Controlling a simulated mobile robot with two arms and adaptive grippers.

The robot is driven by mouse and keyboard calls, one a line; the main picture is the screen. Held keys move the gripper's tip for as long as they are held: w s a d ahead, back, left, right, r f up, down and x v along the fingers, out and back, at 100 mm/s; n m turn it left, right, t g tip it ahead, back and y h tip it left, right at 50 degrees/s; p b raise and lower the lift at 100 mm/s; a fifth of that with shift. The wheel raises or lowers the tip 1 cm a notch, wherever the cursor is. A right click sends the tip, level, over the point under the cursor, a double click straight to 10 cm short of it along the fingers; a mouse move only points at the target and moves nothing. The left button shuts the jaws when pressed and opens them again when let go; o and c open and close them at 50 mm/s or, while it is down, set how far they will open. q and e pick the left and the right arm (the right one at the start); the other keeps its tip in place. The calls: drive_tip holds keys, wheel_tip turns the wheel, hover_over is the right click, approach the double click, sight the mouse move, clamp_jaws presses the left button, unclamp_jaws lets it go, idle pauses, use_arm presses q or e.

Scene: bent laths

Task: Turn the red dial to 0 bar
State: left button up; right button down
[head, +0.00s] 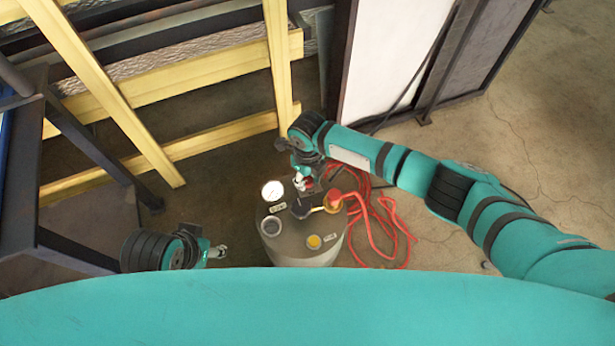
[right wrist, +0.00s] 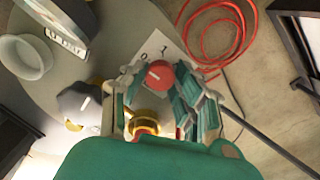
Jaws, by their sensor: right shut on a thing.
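The red dial (right wrist: 160,74) shows in the right wrist view as a round red knob with a pale mark on its face. It stands on the grey top of a drum-like vessel (head: 296,226). My right gripper (right wrist: 157,80) is shut on the dial, with one finger on either side. In the head view the right gripper (head: 307,184) is at the far side of the vessel top and mostly hides the dial.
A red hose (head: 394,222) coils on the floor at right. Yellow beams (head: 190,80) stand behind.

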sight(308, 180)
drive_tip(key=c, duration=1)
unclamp_jaws()
drive_tip(key=shift+r, duration=0.1)
wheel_tip(308, 180, up, 12)
drive_tip(key=shift+f, duration=0.1)
